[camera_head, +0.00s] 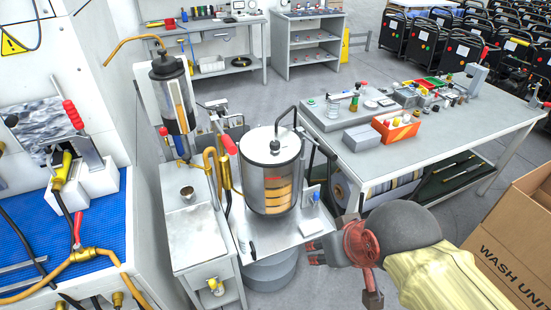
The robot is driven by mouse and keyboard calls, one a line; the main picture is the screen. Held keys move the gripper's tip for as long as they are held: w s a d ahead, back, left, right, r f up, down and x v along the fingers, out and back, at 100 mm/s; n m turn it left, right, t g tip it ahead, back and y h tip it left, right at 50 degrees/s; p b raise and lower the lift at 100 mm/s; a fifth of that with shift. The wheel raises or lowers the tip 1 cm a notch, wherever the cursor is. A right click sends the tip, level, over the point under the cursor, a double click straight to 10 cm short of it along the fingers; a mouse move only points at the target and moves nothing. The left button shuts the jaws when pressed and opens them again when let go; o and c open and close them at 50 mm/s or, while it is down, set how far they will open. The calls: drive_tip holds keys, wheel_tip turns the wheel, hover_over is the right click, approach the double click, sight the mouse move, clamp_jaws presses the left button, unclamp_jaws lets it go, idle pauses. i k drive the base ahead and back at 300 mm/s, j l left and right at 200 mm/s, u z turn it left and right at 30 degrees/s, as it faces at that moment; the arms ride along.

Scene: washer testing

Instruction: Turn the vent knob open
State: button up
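A clear cylindrical tank (270,185) with a grey lid and amber bands inside stands on a metal stand in the middle. A small black knob (275,147) sits on its lid, where a dark bent pipe rises. A red-handled lever (229,144) is at the tank's left side. I cannot tell for sure which part is the vent knob. My gripper (318,254) is low and right of the tank, near the stand's right edge, apart from the lid knob and the red lever. Its fingers are small and partly hidden by my red wrist, so their opening is unclear.
A second, slimmer cylinder (172,92) with a brass pipe stands at the left above a metal cabinet (195,235). A grey workbench (440,150) with an orange bin (396,128) is to the right. A cardboard box (515,245) stands at the lower right.

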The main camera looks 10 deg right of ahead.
sight(274, 146)
drive_tip(key=k+j+z, duration=0.2)
drive_tip(key=j, duration=0.15)
drive_tip(key=l+u, duration=0.15)
drive_tip(key=l, duration=0.25)
drive_tip(key=k+l+u, duration=0.2)
drive_tip(key=l, duration=0.2)
drive_tip(key=l+u, duration=0.15)
drive_tip(key=l, duration=0.25)
drive_tip(key=k+l+u, duration=0.15)
drive_tip(key=l, duration=0.25)
drive_tip(key=l+u, duration=0.2)
drive_tip(key=l, duration=0.15)
drive_tip(key=k+l+u, duration=0.15)
drive_tip(key=l, duration=0.2)
drive_tip(key=k, duration=0.05)
